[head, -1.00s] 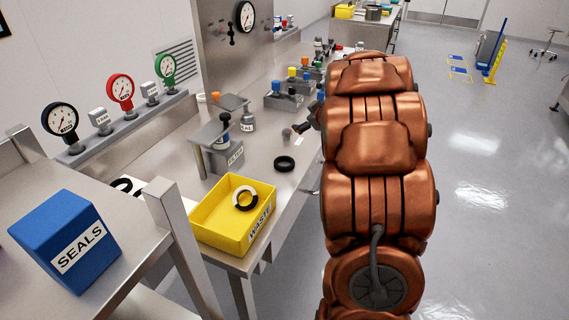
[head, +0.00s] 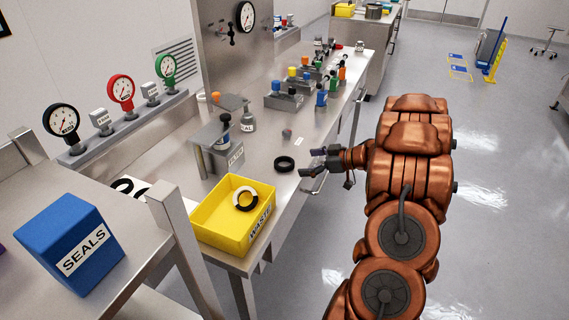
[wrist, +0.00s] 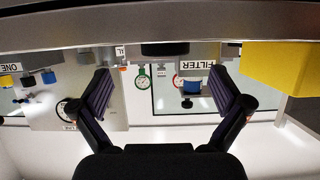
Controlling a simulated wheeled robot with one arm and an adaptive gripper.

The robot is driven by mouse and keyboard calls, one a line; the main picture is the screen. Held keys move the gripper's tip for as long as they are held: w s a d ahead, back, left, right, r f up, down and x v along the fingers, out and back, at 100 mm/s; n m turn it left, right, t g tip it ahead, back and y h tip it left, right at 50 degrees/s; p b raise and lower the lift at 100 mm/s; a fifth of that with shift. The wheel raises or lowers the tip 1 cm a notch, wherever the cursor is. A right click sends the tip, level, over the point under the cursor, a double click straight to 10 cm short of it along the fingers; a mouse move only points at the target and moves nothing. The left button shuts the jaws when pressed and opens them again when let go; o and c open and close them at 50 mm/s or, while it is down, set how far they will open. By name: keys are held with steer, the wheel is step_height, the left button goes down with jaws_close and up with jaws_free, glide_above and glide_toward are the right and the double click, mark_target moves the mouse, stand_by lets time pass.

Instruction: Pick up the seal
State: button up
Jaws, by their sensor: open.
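A black ring seal (head: 284,164) lies flat on the steel bench in the head view, right of the yellow waste tray. A dark shape between the fingers at the top of the upside-down wrist view (wrist: 165,48) looks like this seal seen edge-on. My gripper (head: 314,162) is open and empty, just right of the seal at the bench's front edge, apart from it. Its two fingers are spread wide in the wrist view (wrist: 163,92). A white ring and a black ring (head: 246,199) are in the waste tray. More rings (head: 122,185) lie behind the shelf post, partly hidden.
The yellow waste tray (head: 214,240) stands at the near bench end. A filter stand (head: 222,160) is behind the seal. A blue SEALS box (head: 68,240) sits on the left shelf. A handrail (head: 357,110) runs along the bench front. Open floor lies right.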

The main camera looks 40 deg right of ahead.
mark_target(278, 163)
steer(key=w+a+p, duration=0.1)
steer(key=w, duration=0.1)
steer(key=w+a, duration=0.1)
steer(key=a, duration=0.1)
steer(key=shift+w+f+p, duration=0.35)
steer(key=shift+w+a+f, duration=0.25)
steer(key=shift+w+f, duration=0.1)
steer(key=shift+w, duration=0.1)
steer(key=c, duration=1.2)
steer(key=shift+r, duration=0.1)
